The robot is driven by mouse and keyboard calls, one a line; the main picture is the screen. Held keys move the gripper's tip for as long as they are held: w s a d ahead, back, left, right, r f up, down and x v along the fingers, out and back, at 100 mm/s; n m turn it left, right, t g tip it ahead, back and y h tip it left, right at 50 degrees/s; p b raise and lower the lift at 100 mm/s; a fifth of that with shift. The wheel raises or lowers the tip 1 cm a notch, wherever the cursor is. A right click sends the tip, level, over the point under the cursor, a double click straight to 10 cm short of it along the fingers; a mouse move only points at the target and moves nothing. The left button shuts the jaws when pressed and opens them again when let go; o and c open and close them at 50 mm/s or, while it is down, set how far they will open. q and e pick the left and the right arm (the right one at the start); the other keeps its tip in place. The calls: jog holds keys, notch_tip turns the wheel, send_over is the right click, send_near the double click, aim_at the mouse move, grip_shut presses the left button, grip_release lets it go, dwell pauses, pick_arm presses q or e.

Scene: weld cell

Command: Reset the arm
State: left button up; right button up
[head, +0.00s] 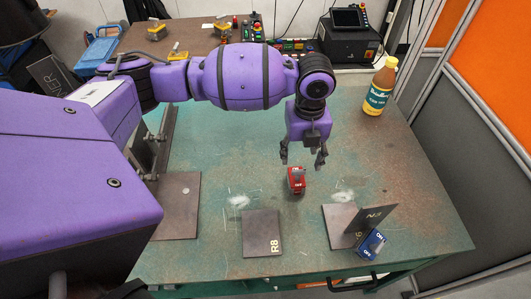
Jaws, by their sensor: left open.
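My left arm comes in from the left and reaches across the green table (220,170). Its gripper (302,160) points down with its two fingers spread apart and nothing between them. A small red block-shaped device (297,185) with a grey top stands on the table just below the fingertips. I cannot tell the exact gap between them. My right gripper is not in view.
A dark plate marked R8 (261,240) lies near the front. To its right a tilted plate (377,217) stands on a flat plate (338,232), with a blue device (371,244) beside them. A bottle (379,88) and black control box (346,46) are at the back right.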

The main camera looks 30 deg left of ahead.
pick_arm(q)
jog(key=shift+r, duration=0.4)
dwell(0.4)
jog(key=shift+c, duration=0.2)
dwell(0.4)
